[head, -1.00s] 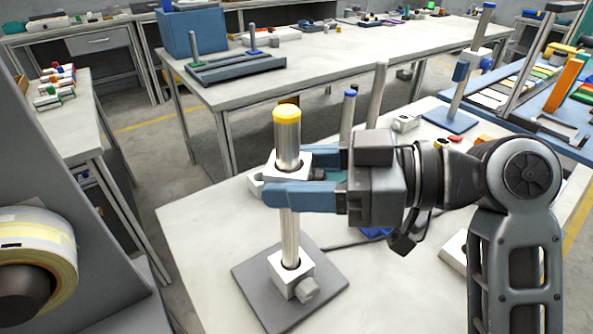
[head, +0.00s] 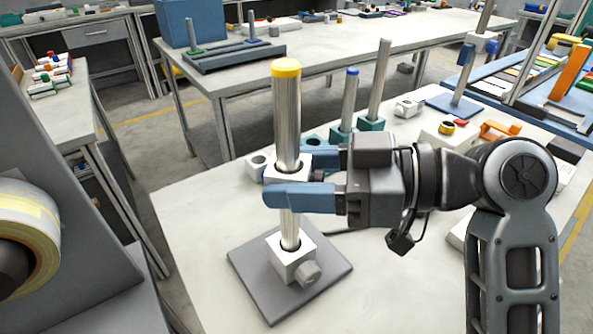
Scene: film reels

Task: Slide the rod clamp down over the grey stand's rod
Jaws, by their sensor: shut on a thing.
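The grey stand has a flat grey base plate (head: 245,262) and an upright metal rod (head: 288,120) with a yellow cap. The rod clamp (head: 289,169), a pale block with a round hole, is around the rod about midway up. My gripper (head: 297,180) is shut on the clamp, its blue fingers on either side. The near finger hides part of the clamp and rod. A second pale block (head: 288,262) with a grey knob sits around the rod's foot, on the plate. Bare rod shows between the two blocks.
Behind the gripper stand a blue-capped rod (head: 350,100) and a taller grey rod (head: 379,85), both on teal bases. A stand with a blue base (head: 455,112) is farther right. The bench top left of the plate (head: 200,215) is clear.

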